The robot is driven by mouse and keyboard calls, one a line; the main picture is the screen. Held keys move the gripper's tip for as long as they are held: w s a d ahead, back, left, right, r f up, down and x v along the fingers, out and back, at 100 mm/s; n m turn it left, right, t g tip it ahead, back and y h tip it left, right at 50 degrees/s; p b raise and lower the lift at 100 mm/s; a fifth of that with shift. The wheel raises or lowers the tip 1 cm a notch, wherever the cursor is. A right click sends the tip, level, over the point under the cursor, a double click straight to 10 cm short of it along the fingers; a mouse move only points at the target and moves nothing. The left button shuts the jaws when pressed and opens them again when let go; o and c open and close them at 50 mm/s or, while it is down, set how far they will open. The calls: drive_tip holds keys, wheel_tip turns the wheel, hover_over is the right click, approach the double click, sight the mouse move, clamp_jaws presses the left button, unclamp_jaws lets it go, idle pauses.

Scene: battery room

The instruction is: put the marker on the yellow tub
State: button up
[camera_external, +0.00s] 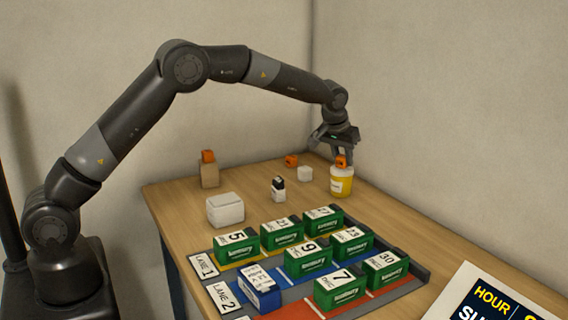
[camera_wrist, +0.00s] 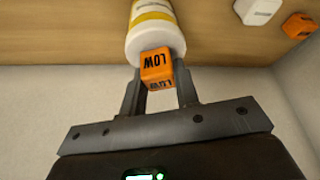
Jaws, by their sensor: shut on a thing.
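The yellow tub (camera_external: 341,187) stands upright on the far right of the table, with a white lid (camera_wrist: 170,45) and a yellow band. An orange cube marker (camera_external: 341,160) is at the top of the tub. In the wrist view the marker (camera_wrist: 157,64) reads "LOW" and lies over the lid, between the two fingers. My gripper (camera_external: 342,155) is shut on this marker, pointing down above the tub. The marker appears to be at the lid, but I cannot tell whether it touches it. The gripper also shows in the wrist view (camera_wrist: 158,80).
Another orange cube (camera_external: 208,156) sits on a brown box (camera_external: 209,176), and one more orange cube (camera_external: 291,160) is near a white block (camera_external: 305,173). A black-capped bottle (camera_external: 278,190) and a white box (camera_external: 225,209) stand nearer. Several green batteries (camera_external: 338,292) fill the lane tray (camera_external: 385,300).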

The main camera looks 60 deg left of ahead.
drive_tip(key=shift+f, duration=0.2)
drive_tip(key=o, duration=0.9)
drive_tip(key=shift+o, duration=0.2)
